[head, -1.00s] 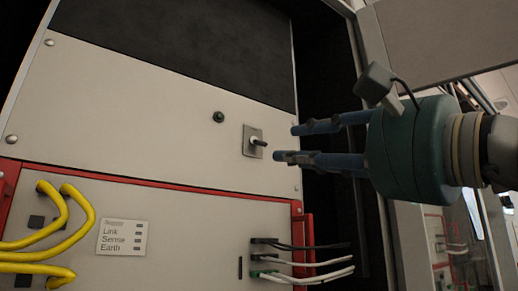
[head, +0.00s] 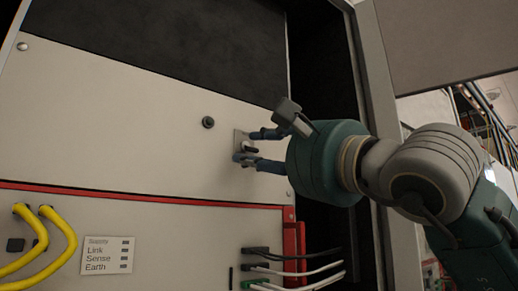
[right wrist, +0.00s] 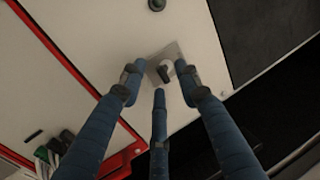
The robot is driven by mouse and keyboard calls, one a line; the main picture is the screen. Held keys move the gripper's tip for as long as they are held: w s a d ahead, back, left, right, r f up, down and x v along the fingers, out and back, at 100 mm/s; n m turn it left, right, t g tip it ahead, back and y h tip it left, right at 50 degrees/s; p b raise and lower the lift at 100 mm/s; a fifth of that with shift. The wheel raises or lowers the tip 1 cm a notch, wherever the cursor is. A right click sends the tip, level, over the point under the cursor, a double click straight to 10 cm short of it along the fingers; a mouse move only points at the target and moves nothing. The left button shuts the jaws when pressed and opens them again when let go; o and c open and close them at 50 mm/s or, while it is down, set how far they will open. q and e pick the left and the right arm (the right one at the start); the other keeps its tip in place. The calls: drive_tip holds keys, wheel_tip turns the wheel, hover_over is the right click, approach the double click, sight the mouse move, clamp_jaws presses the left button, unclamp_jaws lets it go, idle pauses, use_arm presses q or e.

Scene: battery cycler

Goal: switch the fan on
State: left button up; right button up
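The switch (head: 251,150) is a dark toggle lever on a small metal plate, on the pale upper panel (head: 110,110). In the right wrist view the switch (right wrist: 166,73) stands out near the middle of the tilted square plate. My right gripper (head: 247,147) is at the switch, with its blue fingers spread above and below the lever. In the right wrist view its three fingers (right wrist: 160,80) are open around the lever; I cannot tell if any touches it. A small dark round knob or lamp (head: 208,122) sits left of the switch. My left gripper is not in view.
A red-framed lower panel with a printed label (head: 107,255) is below. Yellow cables (head: 65,240) loop out at its left; black and white cables (head: 300,268) plug in at its right, beside a red handle (head: 291,240). A cabinet frame post (head: 385,130) stands behind my right arm.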

sight(248, 146)
clamp_jaws()
drive_tip(key=r+g+h+p, duration=0.1)
drive_tip(key=g+p, duration=0.1)
drive_tip(key=p, duration=0.3)
drive_tip(key=r+g+h+p, duration=0.1)
drive_tip(key=g+p, duration=0.1)
drive_tip(key=p, duration=0.3)
drive_tip(key=r+g+h+p, duration=0.2)
drive_tip(key=p, duration=0.3)
drive_tip(key=shift+s+d, duration=0.2)
drive_tip(key=shift+s, duration=0.05)
drive_tip(key=shift+w+a+r+g+h+p, duration=0.15)
drive_tip(key=shift+g+h+p, duration=0.25)
drive_tip(key=shift+g+h, duration=0.25)
drive_tip(key=shift+w+a+r+g+h+p, duration=0.1)
drive_tip(key=shift+g+h+p, duration=0.25)
drive_tip(key=shift+g+h, duration=0.3)
drive_tip(key=shift+g, duration=0.4)
unclamp_jaws()
drive_tip(key=shift+d, duration=0.1)
